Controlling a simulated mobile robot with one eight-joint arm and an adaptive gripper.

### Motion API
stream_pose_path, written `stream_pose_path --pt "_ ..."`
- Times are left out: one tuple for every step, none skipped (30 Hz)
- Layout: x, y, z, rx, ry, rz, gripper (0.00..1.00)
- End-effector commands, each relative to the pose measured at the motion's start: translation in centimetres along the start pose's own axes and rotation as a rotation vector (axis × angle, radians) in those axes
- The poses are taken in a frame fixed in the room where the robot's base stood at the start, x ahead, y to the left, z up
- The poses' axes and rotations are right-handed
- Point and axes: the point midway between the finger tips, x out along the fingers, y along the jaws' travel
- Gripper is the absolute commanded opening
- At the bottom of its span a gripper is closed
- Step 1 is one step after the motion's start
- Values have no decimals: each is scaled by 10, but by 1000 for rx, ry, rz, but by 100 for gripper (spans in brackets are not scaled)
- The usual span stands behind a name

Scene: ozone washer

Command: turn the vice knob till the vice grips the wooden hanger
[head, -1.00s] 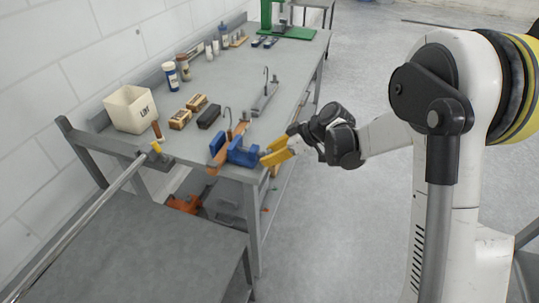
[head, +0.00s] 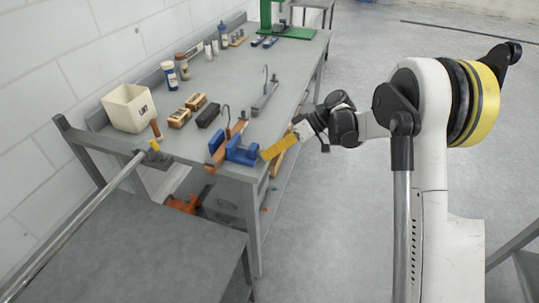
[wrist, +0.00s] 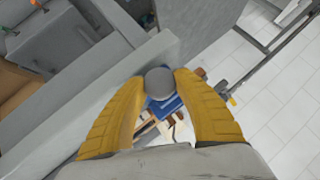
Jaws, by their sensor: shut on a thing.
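The blue vice (head: 240,153) sits at the near right corner of the workbench. The wooden hanger (head: 213,162), reddish brown with a dark hook, stands between its jaws. I cannot tell whether both jaws touch it. My gripper (head: 265,155), with yellow fingers, reaches in from the right at the knob end of the vice. In the wrist view, the round grey knob (wrist: 159,83) is between the fingertips of my gripper (wrist: 160,78), which are shut on it. Part of the blue vice (wrist: 167,105) shows past the knob. In the head view the fingers hide the knob.
A dark block (head: 210,115), wooden brushes (head: 180,118), a white bin (head: 129,108) and bottles (head: 169,76) stand left of the vice. Open floor lies to the right.

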Motion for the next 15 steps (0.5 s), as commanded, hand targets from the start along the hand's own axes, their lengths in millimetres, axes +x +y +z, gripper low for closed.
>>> stream_pose_path --pt "1 2 0 28 2 -29 5" --pt "1 2 0 47 3 -48 5" --pt "1 3 0 72 2 -73 5" --pt "1 3 0 89 3 -90 5" --pt "1 3 0 107 3 -108 5" --pt "1 3 0 130 3 -130 5" --pt "1 3 0 145 3 -147 5" --pt "1 3 0 161 3 -161 5" --pt "1 3 0 180 3 -181 5" --pt "1 3 0 194 3 -195 5" --pt "1 3 0 207 3 -207 5" --pt "1 3 0 222 3 -225 5" --pt "1 3 0 234 3 -236 5" --pt "1 3 0 245 3 -245 5" --pt "1 3 0 257 3 -258 5"
